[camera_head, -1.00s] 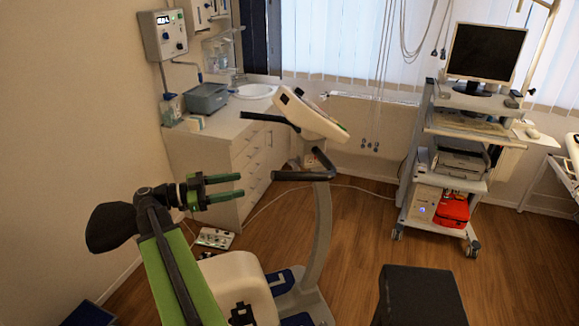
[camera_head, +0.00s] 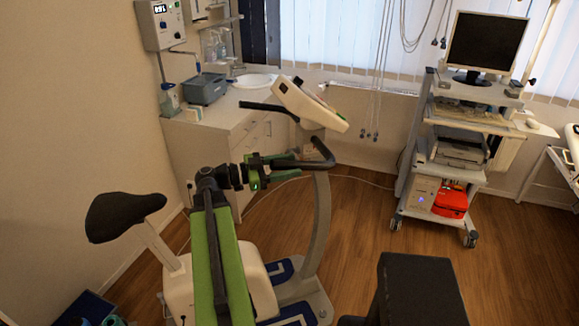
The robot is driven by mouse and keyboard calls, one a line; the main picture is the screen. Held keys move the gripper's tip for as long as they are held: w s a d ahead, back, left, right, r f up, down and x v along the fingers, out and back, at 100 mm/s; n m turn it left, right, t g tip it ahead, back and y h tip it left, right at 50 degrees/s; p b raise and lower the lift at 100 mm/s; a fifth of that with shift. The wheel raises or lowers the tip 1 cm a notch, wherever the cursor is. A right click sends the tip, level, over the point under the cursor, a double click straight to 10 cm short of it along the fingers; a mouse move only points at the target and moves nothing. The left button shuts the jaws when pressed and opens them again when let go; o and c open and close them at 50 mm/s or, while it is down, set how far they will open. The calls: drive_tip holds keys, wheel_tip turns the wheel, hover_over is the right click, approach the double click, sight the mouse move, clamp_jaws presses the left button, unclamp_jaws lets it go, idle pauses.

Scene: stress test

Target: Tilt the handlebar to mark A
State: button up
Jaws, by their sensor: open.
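The exercise bike's dark handlebar (camera_head: 325,155) curves out from the top of its grey post, below the white console (camera_head: 308,104). A second dark grip (camera_head: 262,107) sticks out left of the console. My gripper (camera_head: 288,168), with green fingers, is open at the handlebar's left end. The fingers overlap that end in the picture; I cannot tell whether the bar lies between them or whether they touch it. I cannot make out mark A.
The bike's black saddle (camera_head: 124,214) stands left of my green arm. A white cabinet (camera_head: 235,130) with a grey tub (camera_head: 205,88) is behind. A wheeled cart (camera_head: 410,170) with a monitor stands at right. A black padded block (camera_head: 420,290) is at front. Wooden floor between is clear.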

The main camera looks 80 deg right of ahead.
drive_tip(key=shift+s+d, duration=0.1)
drive_tip(key=shift+s, duration=0.05)
clamp_jaws()
idle(1.3)
